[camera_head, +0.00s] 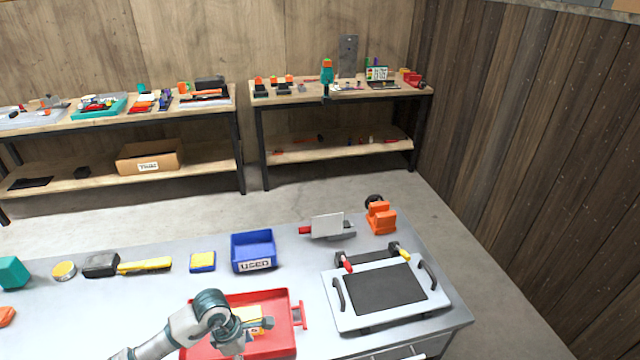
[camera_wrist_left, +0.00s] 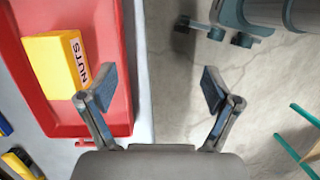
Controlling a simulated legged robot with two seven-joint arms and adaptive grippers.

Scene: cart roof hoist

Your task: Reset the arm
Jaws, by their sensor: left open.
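My left arm comes in from the bottom left in the head view, and its wrist is over the red tray; the fingers are hard to make out there. In the left wrist view my left gripper (camera_wrist_left: 157,84) is open, with nothing between its two fingers. It points down past the table edge, over the concrete floor, beside the red tray (camera_wrist_left: 118,108). A yellow box marked NUTS (camera_wrist_left: 55,62) lies in that tray. The red tray also shows in the head view (camera_head: 283,345), with the box partly hidden by my arm. My right gripper is not in view.
On the grey table stand a blue bin marked USED (camera_head: 253,247), an orange vise (camera_head: 380,217), a panel with two handles (camera_head: 385,290) and a yellow-handled brush (camera_head: 145,266). Two shelves stand along the back wall. Green legs (camera_wrist_left: 295,155) show near the floor, lower right.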

